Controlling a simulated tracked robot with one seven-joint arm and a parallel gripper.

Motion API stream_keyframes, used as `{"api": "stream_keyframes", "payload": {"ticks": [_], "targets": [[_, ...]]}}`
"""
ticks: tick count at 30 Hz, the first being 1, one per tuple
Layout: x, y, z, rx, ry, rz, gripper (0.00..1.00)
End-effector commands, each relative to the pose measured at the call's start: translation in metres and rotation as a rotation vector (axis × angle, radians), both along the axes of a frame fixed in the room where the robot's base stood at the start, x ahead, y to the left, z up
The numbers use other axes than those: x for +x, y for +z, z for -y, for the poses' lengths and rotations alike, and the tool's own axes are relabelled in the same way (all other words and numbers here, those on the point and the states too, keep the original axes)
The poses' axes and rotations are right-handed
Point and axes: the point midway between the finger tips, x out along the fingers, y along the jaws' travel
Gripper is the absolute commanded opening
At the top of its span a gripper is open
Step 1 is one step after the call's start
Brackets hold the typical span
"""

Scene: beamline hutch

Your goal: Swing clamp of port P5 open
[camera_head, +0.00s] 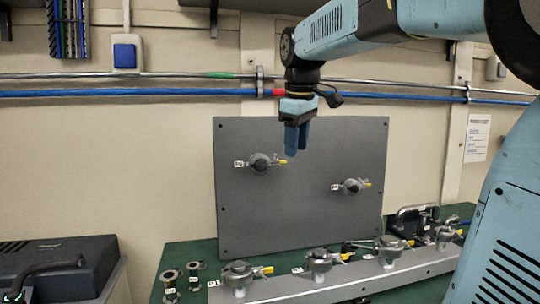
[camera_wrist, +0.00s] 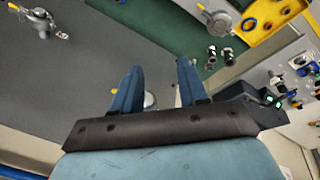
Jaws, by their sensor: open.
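A grey upright panel (camera_head: 300,215) carries two round ports with clamps and yellow levers: an upper left clamp (camera_head: 262,162) and a lower right clamp (camera_head: 352,186). Several more such clamps, among them the nearest one (camera_head: 238,274), stand in a row on a grey rail (camera_head: 270,290). The white labels are too small to read, so I cannot tell which is P5. My gripper (camera_head: 297,151) points down, open and empty, in front of the panel's upper part. In the wrist view its blue fingers (camera_wrist: 160,67) are spread, with one panel clamp (camera_wrist: 40,24) at the upper left.
The rail stands on a green bench (camera_head: 180,258). A dark case (camera_head: 75,262) is at far left. A blue pipe (camera_head: 130,93) runs along the wall.

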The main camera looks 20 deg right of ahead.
Motion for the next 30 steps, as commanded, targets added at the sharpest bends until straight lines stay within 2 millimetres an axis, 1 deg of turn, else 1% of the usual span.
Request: {"api": "stream_keyframes", "payload": {"ticks": [1, 6, 9, 14, 18, 21, 24, 27, 30], "targets": [[0.016, 0.009, 0.001, -0.012, 0.044, -0.017, 0.43], [0.063, 0.035, 0.002, -0.051, 0.213, -0.079, 0.43], [0.089, 0.047, 0.005, -0.066, 0.313, -0.115, 0.43], [0.129, 0.061, 0.010, -0.083, 0.474, -0.168, 0.43], [0.162, 0.068, 0.017, -0.086, 0.613, -0.211, 0.43], [0.182, 0.070, 0.023, -0.085, 0.702, -0.237, 0.43], [0.196, 0.071, 0.028, -0.082, 0.773, -0.253, 0.43], [0.204, 0.071, 0.032, -0.079, 0.821, -0.265, 0.43], [0.208, 0.071, 0.033, -0.078, 0.846, -0.270, 0.43]]}}
